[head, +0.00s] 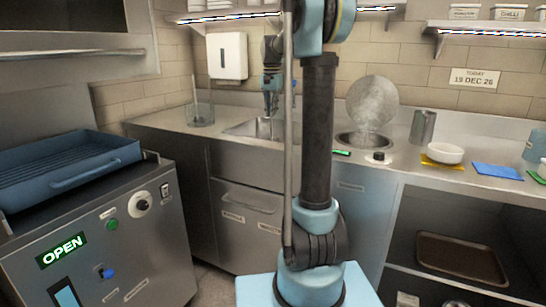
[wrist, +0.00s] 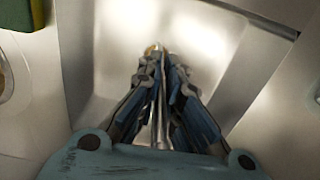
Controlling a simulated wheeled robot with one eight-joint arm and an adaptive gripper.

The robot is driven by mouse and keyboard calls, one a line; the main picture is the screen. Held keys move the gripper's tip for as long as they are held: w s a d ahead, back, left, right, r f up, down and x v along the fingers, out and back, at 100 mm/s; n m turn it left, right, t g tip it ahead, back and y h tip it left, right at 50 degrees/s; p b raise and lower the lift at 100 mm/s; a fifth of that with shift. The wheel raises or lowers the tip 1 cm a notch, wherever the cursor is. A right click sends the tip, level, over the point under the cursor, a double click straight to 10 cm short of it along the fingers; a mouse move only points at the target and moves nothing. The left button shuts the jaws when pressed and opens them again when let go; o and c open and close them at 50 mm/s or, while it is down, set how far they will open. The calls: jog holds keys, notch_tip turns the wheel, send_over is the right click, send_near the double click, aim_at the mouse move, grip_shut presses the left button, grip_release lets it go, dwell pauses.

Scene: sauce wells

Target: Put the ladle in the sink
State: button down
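My gripper (head: 270,102) is at the back of the counter, pointing down over the sink (head: 240,129). In the wrist view its fingers (wrist: 156,62) are drawn together around a thin metal strip, which looks like the handle of the ladle (wrist: 158,118). The ladle's bowl is hidden or too small to make out. The sink basin (wrist: 98,75) lies below the fingers in the wrist view. My arm hides the right part of the sink in the head view.
A clear container with a stick (head: 200,114) stands left of the sink. Right of it are an open well (head: 350,139), a round lid (head: 373,101), a metal cup (head: 422,127) and a white bowl (head: 445,153). A green and yellow sponge (wrist: 18,14) shows at the wrist view's corner.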

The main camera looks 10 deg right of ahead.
aim_at(272, 140)
jog(key=shift+d+f, duration=0.1)
jog(key=shift+f, duration=4.95)
jog(key=c, duration=1.8)
grip_release()
